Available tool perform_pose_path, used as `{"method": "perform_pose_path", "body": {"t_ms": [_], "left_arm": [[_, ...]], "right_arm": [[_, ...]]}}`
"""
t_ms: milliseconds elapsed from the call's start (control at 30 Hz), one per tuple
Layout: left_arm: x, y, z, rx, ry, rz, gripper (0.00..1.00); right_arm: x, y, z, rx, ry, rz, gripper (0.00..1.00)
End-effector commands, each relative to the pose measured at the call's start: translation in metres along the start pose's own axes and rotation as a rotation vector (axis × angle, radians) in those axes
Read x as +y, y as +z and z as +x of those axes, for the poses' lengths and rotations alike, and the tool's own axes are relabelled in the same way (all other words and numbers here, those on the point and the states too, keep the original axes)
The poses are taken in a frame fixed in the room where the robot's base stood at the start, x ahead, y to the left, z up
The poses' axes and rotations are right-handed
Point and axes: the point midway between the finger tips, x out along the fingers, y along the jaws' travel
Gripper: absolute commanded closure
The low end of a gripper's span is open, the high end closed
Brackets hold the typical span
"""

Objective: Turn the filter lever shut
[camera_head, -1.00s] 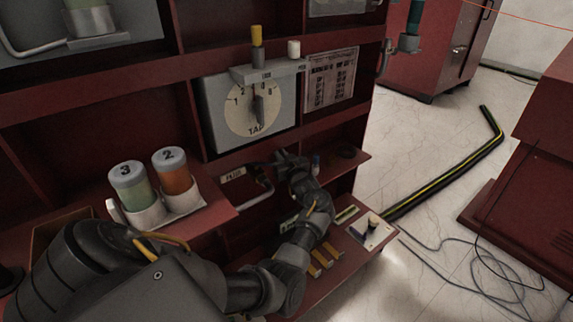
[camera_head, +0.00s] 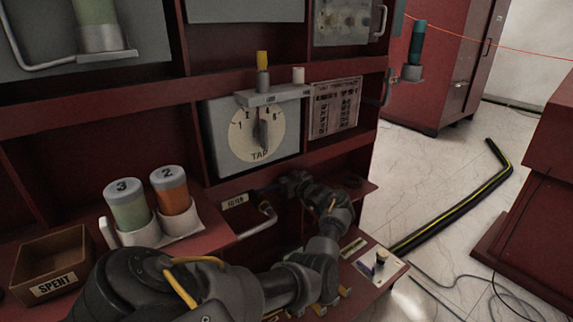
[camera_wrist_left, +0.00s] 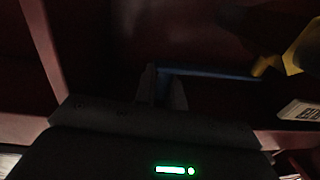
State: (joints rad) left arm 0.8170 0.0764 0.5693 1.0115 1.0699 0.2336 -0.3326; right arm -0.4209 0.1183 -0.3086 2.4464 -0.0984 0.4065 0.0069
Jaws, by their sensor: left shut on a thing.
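The filter lever shows in the left wrist view as a dim blue bar (camera_wrist_left: 215,72) running right from my fingertips towards a yellow part. In the head view, the small FILTER label (camera_head: 235,201) marks the shelf below the tap dial, and my left arm reaches in beside it. My left gripper (camera_wrist_left: 165,88) is shut on the lever near the bar's left end. The fingertips are hard to make out in the head view, where the recess is dark. My right gripper is not in view.
The tap dial (camera_head: 258,133) is above the arm. Two numbered canisters, 3 (camera_head: 128,208) and 2 (camera_head: 173,193), stand on the left shelf beside the SPENT bin (camera_head: 50,270). A panel with a knob (camera_head: 380,258) is at the lower right.

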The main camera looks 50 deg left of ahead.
Motion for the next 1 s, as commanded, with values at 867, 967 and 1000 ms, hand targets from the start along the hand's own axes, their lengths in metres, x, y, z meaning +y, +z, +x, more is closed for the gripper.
{"method": "perform_pose_path", "body": {"t_ms": [867, 967, 1000], "left_arm": [[0.001, 0.001, -0.001, 0.000, -0.004, 0.002, 0.67], [0.002, 0.000, -0.005, -0.001, -0.002, 0.001, 0.67], [0.002, 0.000, -0.008, -0.001, -0.002, 0.002, 0.67]], "right_arm": [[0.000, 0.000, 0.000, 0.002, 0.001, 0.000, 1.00], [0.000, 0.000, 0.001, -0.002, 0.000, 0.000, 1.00], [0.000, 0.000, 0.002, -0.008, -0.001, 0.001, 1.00]]}}
